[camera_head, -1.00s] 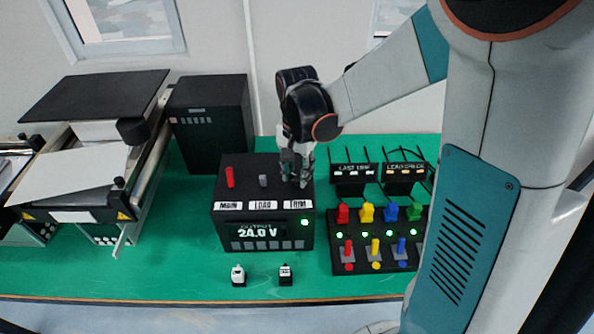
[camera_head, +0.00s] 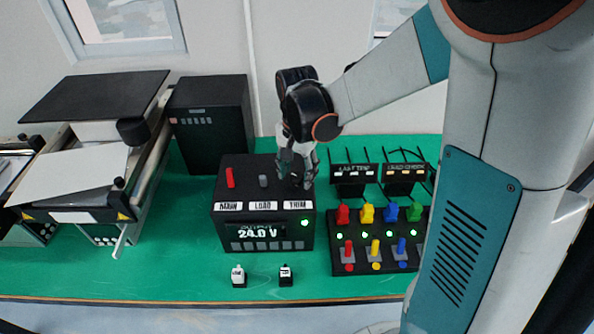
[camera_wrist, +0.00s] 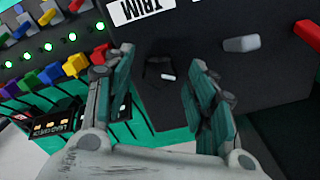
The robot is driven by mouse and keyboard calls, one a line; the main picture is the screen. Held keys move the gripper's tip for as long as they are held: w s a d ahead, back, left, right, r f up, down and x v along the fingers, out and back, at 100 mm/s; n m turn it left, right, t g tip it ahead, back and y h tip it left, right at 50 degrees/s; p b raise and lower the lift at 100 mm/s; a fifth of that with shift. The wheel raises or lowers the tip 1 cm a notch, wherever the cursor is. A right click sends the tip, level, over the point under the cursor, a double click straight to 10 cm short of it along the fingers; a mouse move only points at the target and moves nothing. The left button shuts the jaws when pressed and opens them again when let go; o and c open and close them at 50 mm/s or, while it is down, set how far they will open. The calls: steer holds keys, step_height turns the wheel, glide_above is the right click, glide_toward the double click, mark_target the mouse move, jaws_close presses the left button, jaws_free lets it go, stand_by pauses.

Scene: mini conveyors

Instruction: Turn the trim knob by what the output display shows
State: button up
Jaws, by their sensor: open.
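The black power box (camera_head: 222,222) stands on the green bench, with MAIN, LOAD and TRIM labels along its top front edge. Its output display (camera_head: 258,231) reads 24.0 V. The trim knob (camera_wrist: 160,69) is black with a white mark and sits behind the TRIM label (camera_wrist: 142,8) in the wrist view. My gripper (camera_head: 297,180) is open above the knob. In the wrist view its fingers (camera_wrist: 158,85) are spread, with the knob between them in the picture; I see no contact.
A red switch (camera_head: 230,177) and a grey switch (camera_head: 263,180) stand on the box, left of my gripper. Two small blocks (camera_head: 238,276) stand in front.

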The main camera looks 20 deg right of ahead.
mark_target(297, 177)
step_height(297, 177, up, 12)
stand_by(0.5)
steer(key=shift+s, duration=0.15)
steer(key=s+f+n+t+b, duration=0.2)
steer(key=s+n+t+b, duration=0.1)
steer(key=s, duration=0.4)
steer(key=s+f+n+t+b, duration=0.3)
steer(key=s+n, duration=0.3)
steer(key=s, duration=0.2)
steer(key=shift+s+d+f+n+t, duration=0.2)
steer(key=shift+n+t, duration=0.1)
steer(key=shift+t, duration=0.3)
stand_by(2.5)
